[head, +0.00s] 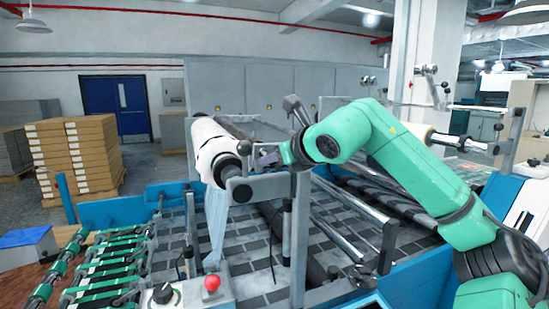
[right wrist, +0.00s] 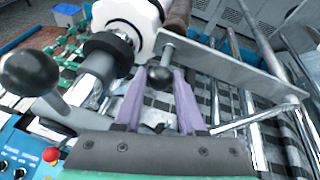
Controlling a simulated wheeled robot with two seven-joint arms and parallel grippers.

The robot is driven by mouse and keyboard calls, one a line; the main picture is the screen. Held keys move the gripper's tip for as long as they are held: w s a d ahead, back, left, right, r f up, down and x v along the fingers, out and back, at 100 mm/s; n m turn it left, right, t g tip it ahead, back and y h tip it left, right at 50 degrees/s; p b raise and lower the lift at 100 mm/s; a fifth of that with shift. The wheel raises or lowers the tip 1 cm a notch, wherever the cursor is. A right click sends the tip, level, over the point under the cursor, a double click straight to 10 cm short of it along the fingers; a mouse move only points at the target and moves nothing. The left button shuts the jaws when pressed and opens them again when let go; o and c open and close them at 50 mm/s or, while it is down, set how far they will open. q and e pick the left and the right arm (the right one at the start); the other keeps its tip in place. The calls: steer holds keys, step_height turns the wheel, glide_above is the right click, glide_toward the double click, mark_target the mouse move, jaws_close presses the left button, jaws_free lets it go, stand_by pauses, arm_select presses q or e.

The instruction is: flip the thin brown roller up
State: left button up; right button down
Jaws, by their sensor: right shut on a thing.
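The thin brown roller (head: 236,131) appears as a dark brown bar running back beside the large white roll (head: 208,138). A short brown piece (right wrist: 179,14) shows at the top of the right wrist view, but most of it is hidden there. My right gripper (head: 267,159) is at the near end of the rolls, beside the metal end bracket. My left gripper is not in view.
A second black ball knob (right wrist: 29,71) stands left of my fingers. A metal post (head: 300,235) rises below my right gripper. A control box with a red button (head: 211,283) is at the front. Metal bars (head: 340,235) cross the checkered bed to the right.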

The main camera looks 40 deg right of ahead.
steer(key=shift+r, duration=0.2)
step_height(320, 180, up, 8)
steer(key=d+m+t+y+p, duration=0.1)
steer(key=d+m+p, duration=0.1)
steer(key=shift+s+m+y, duration=0.3)
steer(key=shift+s+m, duration=0.1)
steer(key=shift+r, duration=0.1)
steer(key=c, duration=0.5)
jaws_free()
steer(key=shift+f, duration=0.2)
